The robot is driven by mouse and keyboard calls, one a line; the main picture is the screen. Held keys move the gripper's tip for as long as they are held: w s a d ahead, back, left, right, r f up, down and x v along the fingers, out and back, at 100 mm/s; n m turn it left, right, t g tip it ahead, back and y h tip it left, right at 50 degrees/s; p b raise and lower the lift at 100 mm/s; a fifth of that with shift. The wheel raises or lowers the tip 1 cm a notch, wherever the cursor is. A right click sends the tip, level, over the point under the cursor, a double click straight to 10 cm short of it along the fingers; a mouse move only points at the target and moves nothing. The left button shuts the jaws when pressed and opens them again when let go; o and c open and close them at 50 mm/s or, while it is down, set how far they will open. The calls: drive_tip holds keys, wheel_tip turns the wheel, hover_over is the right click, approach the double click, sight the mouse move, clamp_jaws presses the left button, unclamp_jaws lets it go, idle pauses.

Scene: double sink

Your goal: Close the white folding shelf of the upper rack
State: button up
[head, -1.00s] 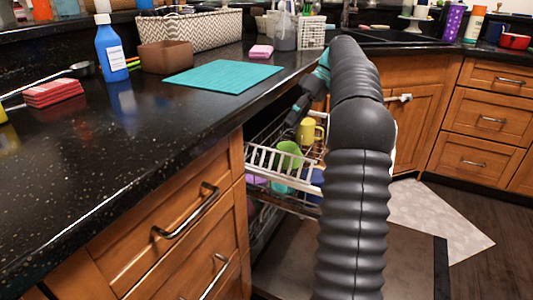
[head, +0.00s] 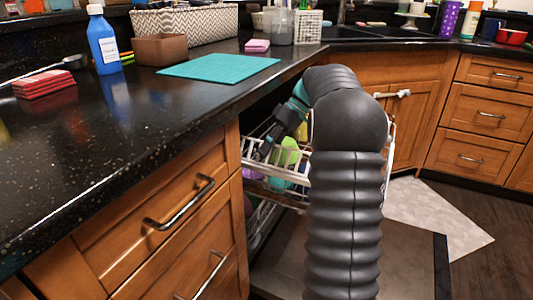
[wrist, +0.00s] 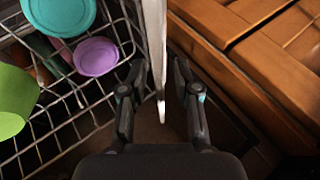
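The upper rack (head: 247,150) is pulled out of the dishwasher below the counter. In the wrist view its wire grid (wrist: 62,115) holds a green cup (wrist: 14,98), a purple cup (wrist: 96,56) and a teal cup (wrist: 60,12). A narrow white upright piece, which looks like the folding shelf (wrist: 154,45) seen edge-on, stands at the rack's side. My gripper (wrist: 160,112) is open, with one finger on each side of the strip's lower end. I cannot tell whether either finger touches it. In the head view my gripper (head: 270,143) is dark and small over the rack, partly hidden.
Wooden cabinet fronts (wrist: 265,70) stand close on the right in the wrist view. The counter edge (head: 200,135) overhangs the rack's left side. The open dishwasher door (head: 275,255) lies low beneath. A teal mat (head: 218,67) and a blue bottle (head: 103,45) are on the counter.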

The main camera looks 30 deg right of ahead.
drive_tip(key=shift+a+f, duration=0.4)
drive_tip(key=shift+f, duration=0.05)
clamp_jaws()
drive_tip(key=shift+b, duration=0.35)
drive_tip(key=t+h+b, duration=0.1)
drive_tip(key=b, duration=0.1)
drive_tip(key=a+h+b, duration=0.1)
drive_tip(key=b, duration=0.1)
drive_tip(key=shift+s+n+t+h, duration=0.3)
drive_tip(key=shift+s+n+t, duration=0.05)
drive_tip(key=shift+n+t, duration=0.05)
drive_tip(key=h+b, duration=0.1)
drive_tip(key=t+h+b, duration=0.1)
drive_tip(key=b, duration=0.1)
drive_tip(key=t+b, duration=0.1)
drive_tip(key=shift+s+a+r+n+h, duration=0.3)
drive_tip(key=shift+s+a+h, duration=0.05)
drive_tip(key=shift+a+h, duration=0.05)
drive_tip(key=shift+r, duration=0.1)
